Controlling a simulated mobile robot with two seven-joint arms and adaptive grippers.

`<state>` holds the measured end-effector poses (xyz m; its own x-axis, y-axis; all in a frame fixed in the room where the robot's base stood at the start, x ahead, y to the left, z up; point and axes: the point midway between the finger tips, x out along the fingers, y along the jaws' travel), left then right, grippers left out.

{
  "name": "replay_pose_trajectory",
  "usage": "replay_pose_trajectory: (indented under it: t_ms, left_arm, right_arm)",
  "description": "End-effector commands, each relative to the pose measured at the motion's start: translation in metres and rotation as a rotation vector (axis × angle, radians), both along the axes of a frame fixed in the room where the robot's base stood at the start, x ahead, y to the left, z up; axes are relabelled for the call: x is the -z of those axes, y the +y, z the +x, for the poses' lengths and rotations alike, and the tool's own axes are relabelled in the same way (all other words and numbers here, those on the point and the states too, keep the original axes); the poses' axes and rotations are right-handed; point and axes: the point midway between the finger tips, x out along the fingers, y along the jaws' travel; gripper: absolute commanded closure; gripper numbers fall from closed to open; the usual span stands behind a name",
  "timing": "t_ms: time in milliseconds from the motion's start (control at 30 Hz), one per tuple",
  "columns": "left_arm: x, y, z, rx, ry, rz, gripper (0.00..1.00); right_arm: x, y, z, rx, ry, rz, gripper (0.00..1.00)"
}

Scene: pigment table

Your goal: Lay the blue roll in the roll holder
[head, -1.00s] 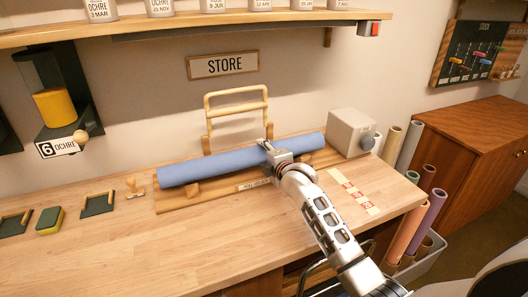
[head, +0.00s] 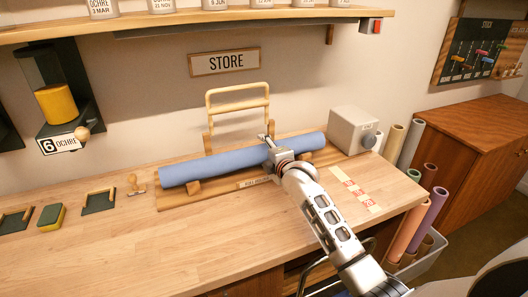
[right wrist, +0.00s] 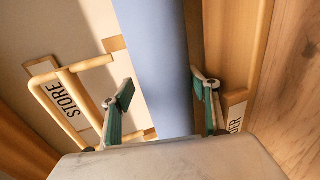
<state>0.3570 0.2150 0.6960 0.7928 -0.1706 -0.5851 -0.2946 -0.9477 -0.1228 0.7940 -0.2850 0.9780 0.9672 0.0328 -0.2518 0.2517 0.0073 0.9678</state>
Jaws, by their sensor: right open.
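The blue roll (head: 215,163) lies lengthwise across the wooden roll holder (head: 178,203), over its cradle blocks, with the holder's label at the front edge. My right gripper (head: 268,145) is at the roll, right of its middle. In the right wrist view the gripper (right wrist: 166,95) is open, with one green-padded finger on each side of the blue roll (right wrist: 160,45). A gap shows between the left finger and the roll; the right finger is close beside it, and I cannot tell if it touches. My left gripper is out of view.
A wooden rail frame (head: 238,92) stands behind the holder. A grey-white box (head: 352,130) is to the right, and a stamp (head: 134,184) and a sponge (head: 51,217) are to the left. A shelf (head: 200,27) hangs above. The front left tabletop is clear.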

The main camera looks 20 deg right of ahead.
Motion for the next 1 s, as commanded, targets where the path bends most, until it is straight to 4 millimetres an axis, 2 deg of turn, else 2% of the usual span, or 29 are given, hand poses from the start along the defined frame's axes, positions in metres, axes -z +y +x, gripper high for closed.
replay_pose_trajectory:
  t_ms: [33, 167, 300, 433, 800, 1000]
  left_arm:
    - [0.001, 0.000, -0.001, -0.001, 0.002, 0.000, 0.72]
    - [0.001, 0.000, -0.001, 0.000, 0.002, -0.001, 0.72]
    - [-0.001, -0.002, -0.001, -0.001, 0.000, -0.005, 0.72]
    - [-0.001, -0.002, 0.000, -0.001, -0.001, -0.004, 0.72]
    - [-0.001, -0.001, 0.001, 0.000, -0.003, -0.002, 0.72]
    - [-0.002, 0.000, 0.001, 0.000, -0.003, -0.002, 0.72]
  right_arm:
    - [0.010, 0.000, -0.002, -0.001, 0.017, -0.003, 0.34]
    - [0.014, 0.000, -0.003, 0.000, 0.024, -0.006, 0.34]
    - [0.013, 0.000, -0.006, 0.000, 0.025, -0.006, 0.34]
    - [0.010, -0.001, -0.016, 0.000, 0.023, -0.006, 0.34]
    - [-0.011, -0.003, -0.077, 0.000, 0.015, -0.006, 0.34]
    - [-0.022, -0.003, -0.104, -0.001, 0.008, -0.003, 0.34]
